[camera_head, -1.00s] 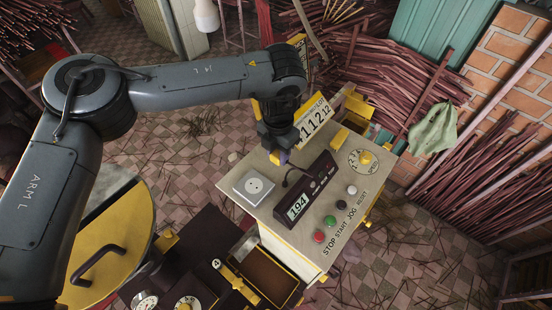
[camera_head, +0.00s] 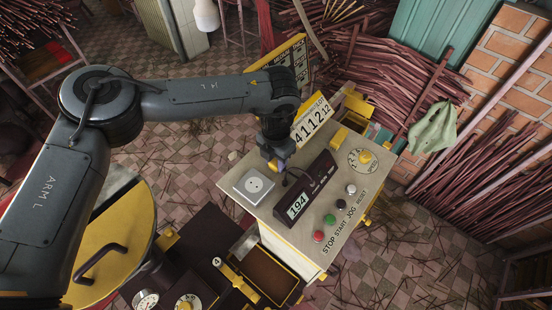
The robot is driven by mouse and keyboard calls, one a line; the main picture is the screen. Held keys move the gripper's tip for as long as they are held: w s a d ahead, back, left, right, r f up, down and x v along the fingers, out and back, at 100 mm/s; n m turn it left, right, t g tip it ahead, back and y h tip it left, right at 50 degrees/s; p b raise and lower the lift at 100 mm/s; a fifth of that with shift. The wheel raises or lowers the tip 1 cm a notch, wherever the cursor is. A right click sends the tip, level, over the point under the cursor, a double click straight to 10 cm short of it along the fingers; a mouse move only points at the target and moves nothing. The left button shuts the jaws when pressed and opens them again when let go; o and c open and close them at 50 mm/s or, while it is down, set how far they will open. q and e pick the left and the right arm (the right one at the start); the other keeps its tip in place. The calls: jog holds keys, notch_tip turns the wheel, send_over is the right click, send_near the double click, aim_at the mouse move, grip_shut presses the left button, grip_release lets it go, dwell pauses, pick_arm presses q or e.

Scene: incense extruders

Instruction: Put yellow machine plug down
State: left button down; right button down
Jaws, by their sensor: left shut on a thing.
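My left gripper (camera_head: 274,165) points down above the back left edge of the control cabinet's top. It is shut on the yellow machine plug (camera_head: 272,167), of which only a small yellow part shows under the fingers. I cannot tell whether the plug touches the cabinet top. The white socket (camera_head: 254,186) sits on the cabinet top just in front and to the left of the gripper, apart from the plug. My right gripper is not in view.
The cabinet top (camera_head: 325,245) carries a black display (camera_head: 298,205) reading 194, several push buttons, a speed dial (camera_head: 362,158) and a number counter (camera_head: 311,122). A yellow-lidded machine (camera_head: 110,235) stands at the lower left. Bundled sticks (camera_head: 385,75) lie behind.

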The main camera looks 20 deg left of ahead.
aim_at(276, 162)
pick_arm(q)
jog(key=shift+f, duration=0.4)
jog(key=c, duration=0.7)
grip_release()
notch_tip(276, 162, up, 13)
jog(key=shift+r, duration=0.15)
